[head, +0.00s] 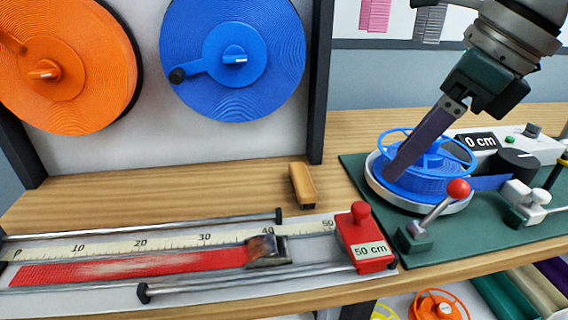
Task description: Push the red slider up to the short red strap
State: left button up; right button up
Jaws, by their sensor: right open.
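The red slider (362,243), a block with a round knob and a "50 cm" label, stands at the right end of the ruler board, near the 50 mark. The short red strap (150,267) lies flat along the ruler from near 0. Its right end meets a metal clip (268,251) near the 40 mark, left of the slider and apart from it. My right gripper (402,165) is over the blue reel at the right, well away from the slider. Its fingers point down and left, overlapping in this view. The left gripper is out of view.
The blue spoked reel (428,180) sits on a green base (456,236) with a red-knobbed lever (458,189) and a "0 cm" display (480,141). Two rails flank the strap. A wooden block (302,185) lies behind the ruler. Orange and blue coils hang on the wall.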

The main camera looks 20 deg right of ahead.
aim_at(361, 206)
jog(key=x, duration=1)
jog(key=shift+s+d+f, duration=0.15)
jog(key=shift+d, duration=0.15)
grip_shut()
dwell(1.0)
